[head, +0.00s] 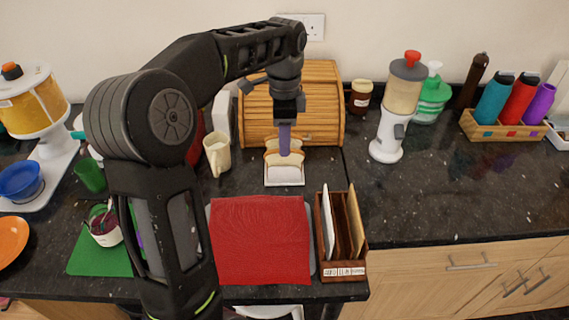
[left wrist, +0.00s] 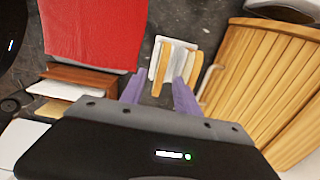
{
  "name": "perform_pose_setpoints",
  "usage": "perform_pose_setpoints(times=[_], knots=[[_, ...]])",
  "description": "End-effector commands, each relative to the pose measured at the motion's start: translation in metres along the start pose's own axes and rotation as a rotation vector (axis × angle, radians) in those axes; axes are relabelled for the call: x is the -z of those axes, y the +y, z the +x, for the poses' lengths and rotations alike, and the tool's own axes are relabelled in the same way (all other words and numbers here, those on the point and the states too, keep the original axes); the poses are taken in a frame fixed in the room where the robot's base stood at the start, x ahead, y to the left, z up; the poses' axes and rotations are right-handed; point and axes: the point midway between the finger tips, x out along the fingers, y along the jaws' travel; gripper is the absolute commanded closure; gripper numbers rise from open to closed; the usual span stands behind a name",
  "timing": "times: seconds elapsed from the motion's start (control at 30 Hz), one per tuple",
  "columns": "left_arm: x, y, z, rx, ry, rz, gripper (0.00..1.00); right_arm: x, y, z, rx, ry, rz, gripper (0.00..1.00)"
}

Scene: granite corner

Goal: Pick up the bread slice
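Several bread slices (head: 285,172) stand upright in a small white holder (head: 285,184) in front of the wooden bread box. In the left wrist view the slices (left wrist: 162,72) show brown crusts from above, and the white holder (left wrist: 153,62) lies under them. My left gripper (head: 285,150) points down just above the slices in the head view. In the left wrist view its two purple fingers (left wrist: 158,90) are apart with no slice clearly gripped between them. Whether a finger touches a slice I cannot tell. My right gripper is not in view.
A wooden bread box (head: 320,105) stands close behind. A cream mug (head: 217,153) is left of the slices. A red mat (head: 260,240) and a wooden sorter (head: 345,262) lie in front. A white blender-like dispenser (head: 388,135) stands to the right.

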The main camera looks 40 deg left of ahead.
Motion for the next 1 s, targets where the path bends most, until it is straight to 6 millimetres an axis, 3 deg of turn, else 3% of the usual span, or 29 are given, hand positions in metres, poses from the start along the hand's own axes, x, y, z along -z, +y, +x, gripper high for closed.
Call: perform_pose_setpoints(times=[0.3, 0.9, 1.0], knots=[[0.000, -0.001, 0.039, -0.001, -0.001, -0.001, 0.62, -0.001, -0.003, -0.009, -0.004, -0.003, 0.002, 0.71], [0.001, -0.001, 0.041, 0.000, 0.000, -0.001, 0.62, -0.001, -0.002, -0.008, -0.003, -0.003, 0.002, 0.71], [0.001, -0.001, 0.041, 0.000, 0.000, -0.001, 0.70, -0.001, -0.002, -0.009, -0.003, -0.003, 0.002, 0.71]])
